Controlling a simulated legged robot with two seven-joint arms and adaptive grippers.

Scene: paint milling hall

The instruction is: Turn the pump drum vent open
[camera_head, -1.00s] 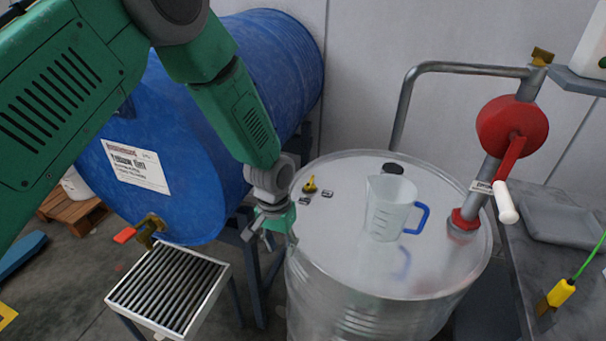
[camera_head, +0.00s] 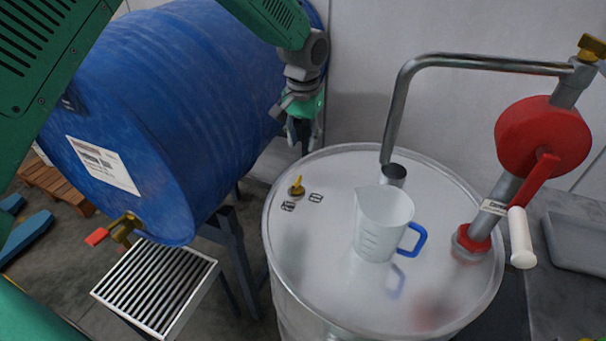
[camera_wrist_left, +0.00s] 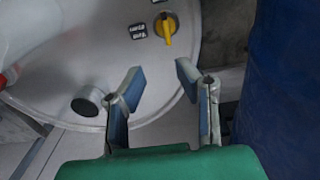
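The pump drum (camera_head: 330,235) is a silvery steel drum with a flat lid. Its vent, a small yellow handle (camera_head: 296,187) on a dark base, sits near the lid's left rim beside two small labels, too small to read surely. The vent also shows in the left wrist view (camera_wrist_left: 166,28). My left gripper (camera_head: 303,135) hangs beyond the vent, near the lid's back left rim, apart from the handle. In the left wrist view its two fingers (camera_wrist_left: 160,75) are spread with nothing between them. My right gripper is not in view.
A clear jug (camera_head: 382,225) with a blue handle stands mid-lid, below the pump spout (camera_head: 395,110). The red hand pump (camera_head: 540,145) rises at the lid's right. A blue drum (camera_head: 150,120) lies left, close to my left arm. A slatted tray (camera_head: 205,280) stands below its tap.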

